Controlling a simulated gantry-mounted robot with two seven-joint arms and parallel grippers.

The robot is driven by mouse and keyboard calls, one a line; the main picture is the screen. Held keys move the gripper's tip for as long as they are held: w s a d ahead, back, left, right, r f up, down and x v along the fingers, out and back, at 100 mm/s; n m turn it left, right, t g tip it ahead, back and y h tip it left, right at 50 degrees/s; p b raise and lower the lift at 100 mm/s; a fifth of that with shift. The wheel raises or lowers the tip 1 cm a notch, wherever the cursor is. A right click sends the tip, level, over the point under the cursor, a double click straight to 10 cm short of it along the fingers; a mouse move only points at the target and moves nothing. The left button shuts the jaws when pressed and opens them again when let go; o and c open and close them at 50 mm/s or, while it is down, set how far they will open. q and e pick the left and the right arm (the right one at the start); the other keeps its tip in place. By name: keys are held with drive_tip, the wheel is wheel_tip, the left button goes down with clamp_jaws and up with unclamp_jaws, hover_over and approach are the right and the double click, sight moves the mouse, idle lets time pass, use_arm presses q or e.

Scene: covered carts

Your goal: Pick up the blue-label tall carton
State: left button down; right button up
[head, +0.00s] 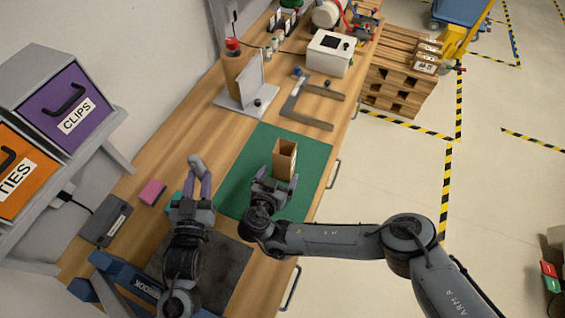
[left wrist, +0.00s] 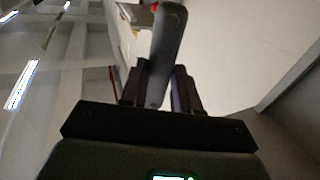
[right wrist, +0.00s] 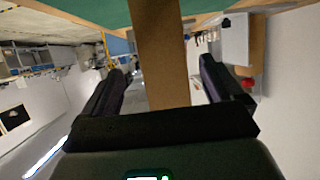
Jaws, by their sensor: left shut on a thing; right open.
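A tall brown carton (head: 284,158) stands on the green mat (head: 240,170); no blue label shows on the faces in view. My right gripper (head: 273,184) is at the carton's near side. In the right wrist view the carton (right wrist: 160,45) lies between the spread fingers of my right gripper (right wrist: 165,78), with gaps on both sides. My left gripper (head: 198,180) is left of the mat, shut on a grey rounded long object (head: 195,161). That grey object also shows between the fingers in the left wrist view (left wrist: 169,45).
A pink block (head: 152,192) and a dark grey box (head: 104,222) lie left of my left gripper. Purple (head: 62,104) and orange (head: 18,175) bins stand at the left. A grey angled bracket (head: 305,107) and a white box (head: 329,54) lie beyond the mat.

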sight(282, 168)
drive_tip(key=shift+w+d+f, duration=0.3)
drive_tip(key=shift+w, duration=0.25)
drive_tip(key=shift+w+d+f, duration=0.1)
drive_tip(key=shift+w+f, duration=0.15)
drive_tip(key=shift+w, duration=0.45)
drive_tip(key=shift+b+x, duration=0.35)
drive_tip(key=shift+x, duration=2.15)
drive_tip(key=shift+f, duration=0.2)
drive_tip(key=shift+a, duration=0.2)
drive_tip(key=c, duration=1)
drive_tip(key=shift+c, duration=0.2)
drive_tip(key=shift+r, duration=0.1)
